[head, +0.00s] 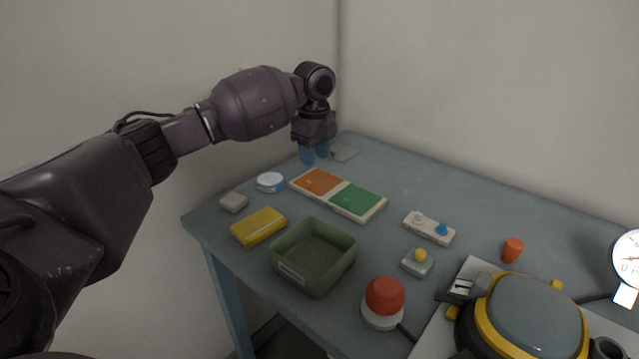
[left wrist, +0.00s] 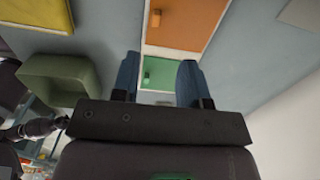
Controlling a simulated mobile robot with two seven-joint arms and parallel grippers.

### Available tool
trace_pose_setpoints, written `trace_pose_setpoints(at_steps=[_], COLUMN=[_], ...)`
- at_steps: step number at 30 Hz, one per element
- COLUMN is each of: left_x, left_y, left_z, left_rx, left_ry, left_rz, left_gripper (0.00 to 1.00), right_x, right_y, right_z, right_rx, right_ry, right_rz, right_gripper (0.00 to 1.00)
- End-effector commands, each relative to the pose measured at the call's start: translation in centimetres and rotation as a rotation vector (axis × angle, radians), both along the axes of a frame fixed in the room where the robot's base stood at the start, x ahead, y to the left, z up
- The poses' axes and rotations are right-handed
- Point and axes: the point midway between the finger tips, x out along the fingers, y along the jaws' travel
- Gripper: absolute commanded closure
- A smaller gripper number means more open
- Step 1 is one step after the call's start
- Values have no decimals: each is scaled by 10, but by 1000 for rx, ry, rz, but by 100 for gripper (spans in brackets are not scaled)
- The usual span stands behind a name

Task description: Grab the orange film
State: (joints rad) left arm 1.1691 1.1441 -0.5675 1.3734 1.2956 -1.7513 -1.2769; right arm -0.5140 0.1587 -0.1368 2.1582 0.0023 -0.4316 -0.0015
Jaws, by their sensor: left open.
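The orange film (head: 317,181) is a flat orange square on the left half of a pale board (head: 361,214) on the table. A green film (head: 354,198) lies on the board's other half. In the left wrist view the orange film (left wrist: 186,22) is at the top, beyond my fingers, and the green film (left wrist: 160,74) shows between them. My left gripper (head: 314,155) hangs fingers down with blue fingertips, behind the orange film near the table's far corner. In the left wrist view its fingers (left wrist: 158,78) are apart with nothing held. My right gripper is not in view.
A green bin (head: 313,280), yellow box (head: 259,227), blue-white tin (head: 270,182) and beige block (head: 233,202) stand left of and before the board. A grey flat piece (head: 344,152) lies behind. Red-domed lamp (head: 384,298), switches and a yellow-black device (head: 532,318) stand right.

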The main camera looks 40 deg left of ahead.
Motion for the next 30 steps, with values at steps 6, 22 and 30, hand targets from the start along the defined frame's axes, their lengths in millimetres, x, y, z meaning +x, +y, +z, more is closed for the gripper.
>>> trace_pose_setpoints(at_steps=[6, 22, 30], left_x=[-1, -7, -7], left_y=[1, 9, 9], left_z=[-24, -75, -72], left_rx=[0, 1, 1], left_ry=[2, 2, -1], left_rz=[1, 1, 2], left_gripper=[60, 60, 72], right_x=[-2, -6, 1], right_y=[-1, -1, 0], right_z=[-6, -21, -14], right_rx=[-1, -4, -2], right_ry=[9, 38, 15], right_rz=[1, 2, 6], right_gripper=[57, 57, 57])
